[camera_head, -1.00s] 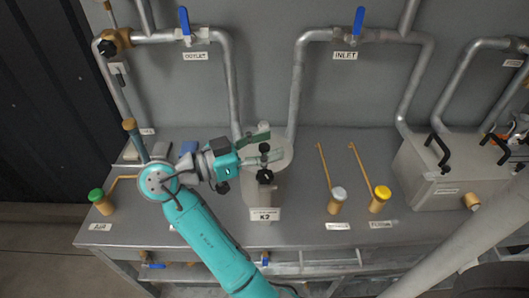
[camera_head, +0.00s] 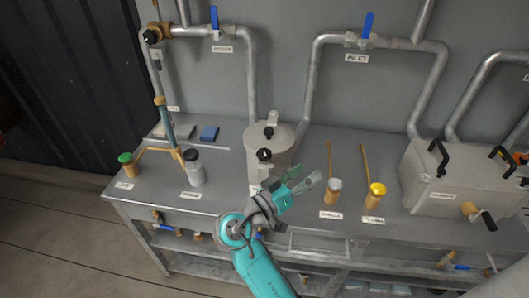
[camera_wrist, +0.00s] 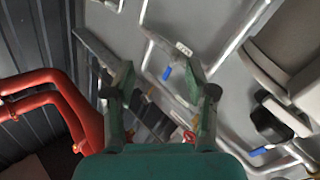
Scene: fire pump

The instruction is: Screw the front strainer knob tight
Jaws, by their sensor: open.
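The strainer (camera_head: 280,150) is a grey cylinder on the bench under the pipework, with one black knob (camera_head: 269,132) on top and a black front knob (camera_head: 264,155) facing me. My gripper (camera_head: 308,182) is in front of the strainer, to the right of and below the front knob, with its fingers pointing right. It is open, empty and apart from the knob. In the wrist view, my gripper (camera_wrist: 166,82) shows both fingers spread with nothing between them. A black knob (camera_wrist: 272,124) shows to their right; I cannot tell which one it is.
A white cup (camera_head: 335,185) and a yellow-capped cup (camera_head: 376,190) stand right of my gripper. A black-capped bottle (camera_head: 194,168) and a green-capped item (camera_head: 126,160) stand left. A metal box (camera_head: 440,178) with black handles is at right. Red pipes (camera_wrist: 55,95) show in the wrist view.

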